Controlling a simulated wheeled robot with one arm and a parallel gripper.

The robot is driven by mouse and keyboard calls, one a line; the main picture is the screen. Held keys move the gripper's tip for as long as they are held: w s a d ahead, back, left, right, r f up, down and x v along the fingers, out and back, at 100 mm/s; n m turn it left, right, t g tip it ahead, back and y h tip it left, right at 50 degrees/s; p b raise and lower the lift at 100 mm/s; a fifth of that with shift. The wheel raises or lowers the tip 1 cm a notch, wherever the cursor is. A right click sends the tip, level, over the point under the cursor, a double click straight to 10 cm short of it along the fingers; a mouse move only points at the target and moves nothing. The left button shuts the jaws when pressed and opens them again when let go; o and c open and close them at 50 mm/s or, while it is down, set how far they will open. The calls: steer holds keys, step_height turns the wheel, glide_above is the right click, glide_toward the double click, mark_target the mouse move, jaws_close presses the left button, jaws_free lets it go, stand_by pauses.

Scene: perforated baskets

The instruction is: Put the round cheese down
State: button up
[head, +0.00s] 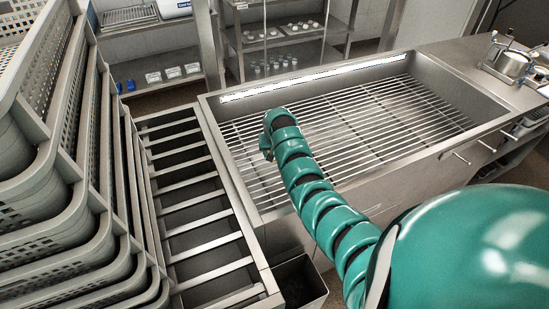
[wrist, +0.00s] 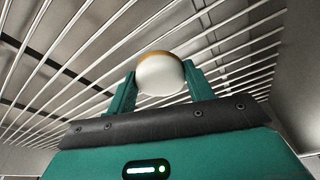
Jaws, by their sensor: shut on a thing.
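In the wrist view, the round cheese (wrist: 160,74) is a small white ball-like piece with an orange-brown edge on its far side. My gripper (wrist: 158,82) is shut on it, with one green finger on each side. Behind it are the metal bars of the rack (wrist: 60,60); I cannot tell whether the cheese touches them. In the head view, my green arm reaches over the left part of the barred steel basin (head: 400,108). My gripper (head: 267,148) shows only in part there, and the cheese is hidden.
Stacked grey perforated baskets (head: 70,170) stand tall at the left. A slatted steel rack (head: 205,215) lies between them and the basin. Shelves with small white items (head: 298,27) stand at the back. Most bars right of my arm are clear.

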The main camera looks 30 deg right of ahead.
steer(key=shift+d+f, duration=0.1)
steer(key=shift+f, duration=1.6)
steer(key=shift+f, duration=0.15)
steer(key=o, duration=1.1)
steer(key=shift+a+r, duration=0.2)
steer(key=shift+r, duration=0.9)
steer(key=shift+s+r, duration=0.35)
steer(key=shift+r, duration=0.25)
steer(key=b+v, duration=0.1)
steer(key=v, duration=0.7)
steer(key=shift+r+b, duration=0.35)
steer(key=shift+r, duration=0.05)
